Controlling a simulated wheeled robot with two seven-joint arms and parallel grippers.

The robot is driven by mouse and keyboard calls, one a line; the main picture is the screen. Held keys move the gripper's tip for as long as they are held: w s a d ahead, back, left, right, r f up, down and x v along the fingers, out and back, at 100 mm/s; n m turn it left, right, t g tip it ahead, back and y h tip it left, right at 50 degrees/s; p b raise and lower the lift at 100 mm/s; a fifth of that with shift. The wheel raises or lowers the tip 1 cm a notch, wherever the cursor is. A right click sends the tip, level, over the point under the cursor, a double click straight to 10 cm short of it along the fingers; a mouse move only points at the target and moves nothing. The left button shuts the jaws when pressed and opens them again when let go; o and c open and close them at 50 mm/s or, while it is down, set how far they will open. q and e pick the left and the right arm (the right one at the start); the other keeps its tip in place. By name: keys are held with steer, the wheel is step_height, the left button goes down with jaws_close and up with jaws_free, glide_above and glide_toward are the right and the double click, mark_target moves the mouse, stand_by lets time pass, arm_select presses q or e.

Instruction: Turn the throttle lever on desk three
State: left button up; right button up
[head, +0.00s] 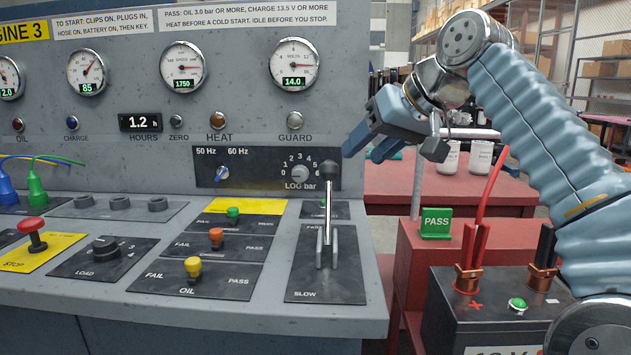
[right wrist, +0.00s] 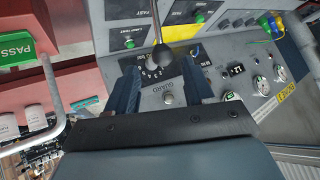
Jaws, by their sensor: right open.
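The throttle lever (head: 328,205) stands upright on its black plate at the right end of the desk marked engine 3 (head: 365,290). It has a silver shaft and a round black knob, and the plate reads SLOW at its near end. My right gripper (head: 367,147) is open just right of and a little above the knob. In the right wrist view the lever knob (right wrist: 161,56) shows between the tips of my open right gripper (right wrist: 160,68), in line with the gap. Whether the fingers touch it cannot be told. My left gripper is out of view.
Left of the lever are yellow (head: 193,267), orange (head: 216,237) and green (head: 233,214) knobs and a red stop button (head: 34,232). The gauge panel (head: 240,110) rises behind. A battery (head: 490,310) and a green PASS sign (head: 436,223) stand at right.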

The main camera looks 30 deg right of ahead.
mark_target(330, 183)
steer(key=b+x, duration=0.1)
steer(key=x, duration=1.1)
steer(key=shift+w+f, duration=0.15)
steer(key=shift+f, duration=0.15)
steer(key=shift+r, duration=0.1)
jaws_close()
